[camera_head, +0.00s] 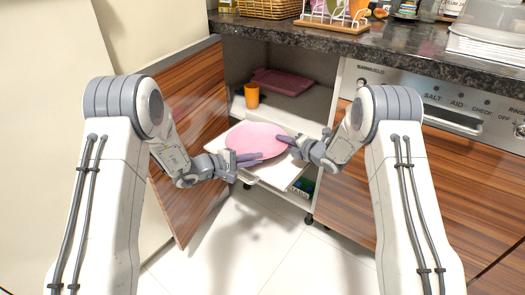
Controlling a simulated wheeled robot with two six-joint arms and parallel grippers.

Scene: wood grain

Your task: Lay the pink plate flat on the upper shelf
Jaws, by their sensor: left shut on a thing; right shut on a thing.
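The pink plate (257,137) is held between my two grippers in front of the open cabinet, with its broad face turned up. My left gripper (248,159) is shut on its near edge. My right gripper (287,139) is shut on its right edge. An upper shelf (300,103) inside the cabinet carries an orange cup (252,96) at its left and a dark red tray-like item (281,82) further back. A white lower surface (275,178) shows beneath the plate; I cannot tell the gap between them.
An open wooden door (185,195) stands left of the cabinet. An appliance with a control panel (440,100) is at the right. The dark countertop (350,42) above holds a wicker basket (268,9) and a rack. The tiled floor in front is clear.

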